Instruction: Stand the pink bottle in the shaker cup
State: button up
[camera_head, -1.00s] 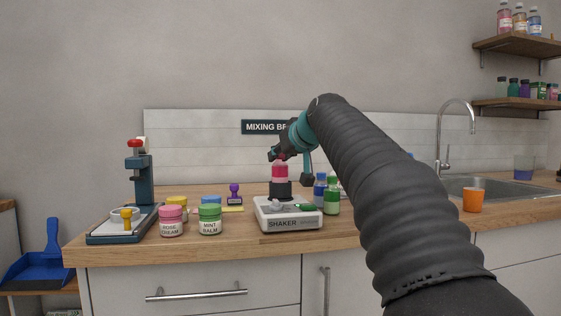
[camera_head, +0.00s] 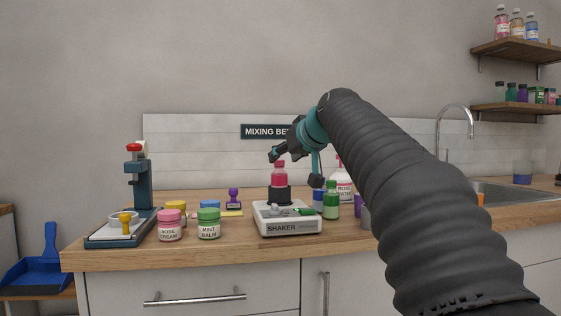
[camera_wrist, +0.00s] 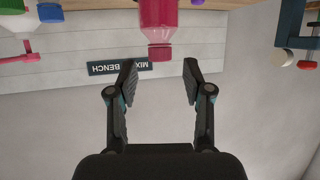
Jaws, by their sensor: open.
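The pink bottle (camera_head: 279,178) stands upright with its lower end inside the black shaker cup (camera_head: 279,194), which sits on the white shaker (camera_head: 287,219). My gripper (camera_head: 274,155) is just above the bottle's cap, apart from it. In the wrist view, which is upside down, the pink bottle (camera_wrist: 170,14) lies beyond the fingertips. There my gripper (camera_wrist: 160,70) is open, with nothing between its fingers. The wrist view does not show the cup.
Blue and green bottles (camera_head: 331,200) and a rose water bottle (camera_head: 344,183) stand right of the shaker. Jars (camera_head: 208,224) and a stand with a red knob (camera_head: 137,190) are on the left. The sink (camera_head: 500,192) is at right, partly behind my arm.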

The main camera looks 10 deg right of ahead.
jog(key=v, duration=0.8)
jog(key=shift+s, duration=0.15)
jog(key=s+a+f+m+g+h, duration=0.1)
jog(key=s+f+g, duration=0.1)
jog(key=s+f, duration=0.8)
jog(key=s+f+m+g+h+p, duration=0.1)
jog(key=s+f+g, duration=0.2)
jog(key=s+f, duration=0.6)
jog(key=s+a+f+g+h, duration=0.1)
jog(key=s+f, duration=0.9)
jog(key=f, duration=1.2)
jog(key=shift+s+a+f+m+g+p, duration=0.3)
jog(key=shift+a+f+m+g+p, duration=0.1)
jog(key=shift+g, duration=0.3)
